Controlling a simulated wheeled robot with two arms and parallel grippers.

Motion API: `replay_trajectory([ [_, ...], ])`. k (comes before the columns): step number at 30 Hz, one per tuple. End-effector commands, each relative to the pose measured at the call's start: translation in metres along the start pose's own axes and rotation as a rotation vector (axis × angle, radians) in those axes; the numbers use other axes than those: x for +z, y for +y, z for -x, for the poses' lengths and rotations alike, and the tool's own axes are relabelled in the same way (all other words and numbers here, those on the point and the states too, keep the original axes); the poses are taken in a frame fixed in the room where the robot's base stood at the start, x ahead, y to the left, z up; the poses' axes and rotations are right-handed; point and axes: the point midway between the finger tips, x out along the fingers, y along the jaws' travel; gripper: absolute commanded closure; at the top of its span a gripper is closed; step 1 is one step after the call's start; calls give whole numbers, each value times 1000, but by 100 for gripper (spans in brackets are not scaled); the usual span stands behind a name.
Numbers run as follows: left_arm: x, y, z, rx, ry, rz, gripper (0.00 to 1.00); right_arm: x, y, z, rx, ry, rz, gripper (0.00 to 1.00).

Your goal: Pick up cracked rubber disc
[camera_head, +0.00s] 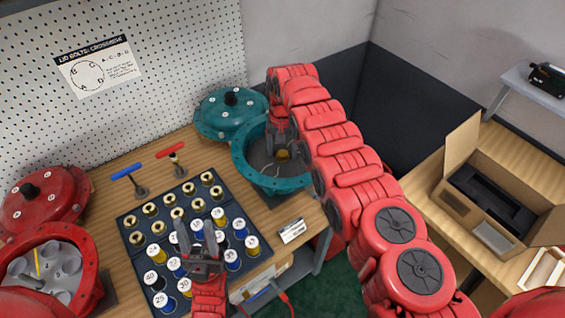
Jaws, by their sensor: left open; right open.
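A round teal housing (245,172) stands open at the back right of the wooden bench. Inside it lies a dark grey disc-like surface (262,165) with a brass-coloured piece (283,155) at its middle; this looks like the rubber disc, but cracks are too small to tell clearly. My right gripper (281,142) is open and points down into the housing, just above the disc; my arm hides the right side. Contact cannot be told. My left gripper (198,237) is open and empty above the tray of numbered cylinders.
A teal lid (231,110) lies behind the housing. The dark tray (131,221) holds several cylinders and brass pieces. Red and blue T-handled tools (172,153) stand behind it. A red housing (92,250) and lid (45,200) are at left, an open carton (455,205) at right.

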Motion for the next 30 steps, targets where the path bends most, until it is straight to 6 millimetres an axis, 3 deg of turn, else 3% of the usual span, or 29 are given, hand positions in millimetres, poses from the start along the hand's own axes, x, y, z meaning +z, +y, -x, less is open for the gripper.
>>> replay_trajectory([
  [5, 0, 0, -1, 0, 1, 0, 50, 0, 0, 0, 0, 1, 0, 24],
  [18, 0, 0, -1, 0, 1, 0, 50, 0, 0, 1, 0, 1, 0, 100],
  [30, -1, 0, -3, 0, 1, 0, 50, 0, 0, 2, 0, 1, 0, 100],
])
